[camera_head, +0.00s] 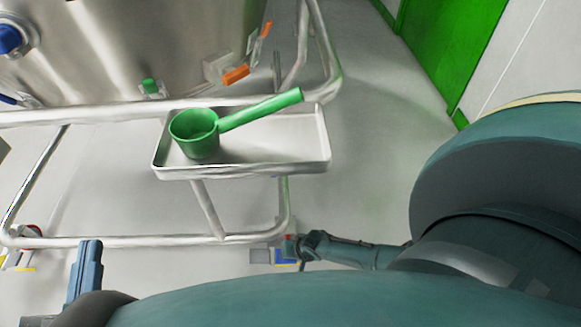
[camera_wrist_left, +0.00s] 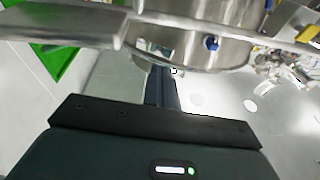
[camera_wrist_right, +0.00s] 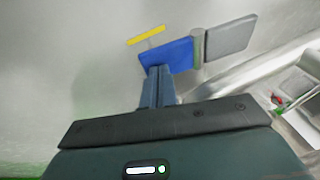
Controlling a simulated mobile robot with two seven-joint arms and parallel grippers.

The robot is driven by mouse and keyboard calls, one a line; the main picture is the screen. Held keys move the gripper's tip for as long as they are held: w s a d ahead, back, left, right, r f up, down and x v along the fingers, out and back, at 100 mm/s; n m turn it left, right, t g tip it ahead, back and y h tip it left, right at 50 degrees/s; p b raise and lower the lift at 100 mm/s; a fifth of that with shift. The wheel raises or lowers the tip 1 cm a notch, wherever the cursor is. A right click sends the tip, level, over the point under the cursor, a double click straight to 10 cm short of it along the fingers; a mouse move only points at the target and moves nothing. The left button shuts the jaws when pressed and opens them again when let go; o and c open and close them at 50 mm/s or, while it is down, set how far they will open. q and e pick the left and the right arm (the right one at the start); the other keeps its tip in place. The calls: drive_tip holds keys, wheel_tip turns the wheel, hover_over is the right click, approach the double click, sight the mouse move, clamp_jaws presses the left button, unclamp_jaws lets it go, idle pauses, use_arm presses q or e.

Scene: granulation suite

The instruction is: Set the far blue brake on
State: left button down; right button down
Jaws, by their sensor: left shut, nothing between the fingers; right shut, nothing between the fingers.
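A blue brake pedal (camera_head: 286,257) is low by the bottom corner of the steel frame, right of centre in the head view. In the right wrist view the blue pedal (camera_wrist_right: 168,56) is joined by a grey post to a grey plate (camera_wrist_right: 229,37), with a yellow strip (camera_wrist_right: 147,36) beyond it. My right gripper (camera_head: 291,246) is shut and empty; its fingertips (camera_wrist_right: 158,70) overlap the pedal's edge in the right wrist view. I cannot tell whether they touch.
The tubular steel frame (camera_head: 130,242) carries a large steel vessel (camera_head: 140,45). A tray (camera_head: 280,140) on the frame holds a green scoop (camera_head: 200,140). A caster with red and yellow parts (camera_head: 25,262) is at the lower left. A green door (camera_head: 450,45) is at the upper right. Floor right of the frame is clear.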

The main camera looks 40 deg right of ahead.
use_arm(q)
drive_tip(key=shift+r, duration=0.25)
use_arm(e)
drive_tip(key=shift+s+d+f, duration=0.1)
drive_tip(key=shift+f, duration=0.35)
use_arm(q)
drive_tip(key=shift+r+h, duration=0.2)
drive_tip(key=shift+h, duration=0.1)
use_arm(e)
drive_tip(key=shift+f, duration=0.1)
use_arm(q)
drive_tip(key=shift+d, duration=0.1)
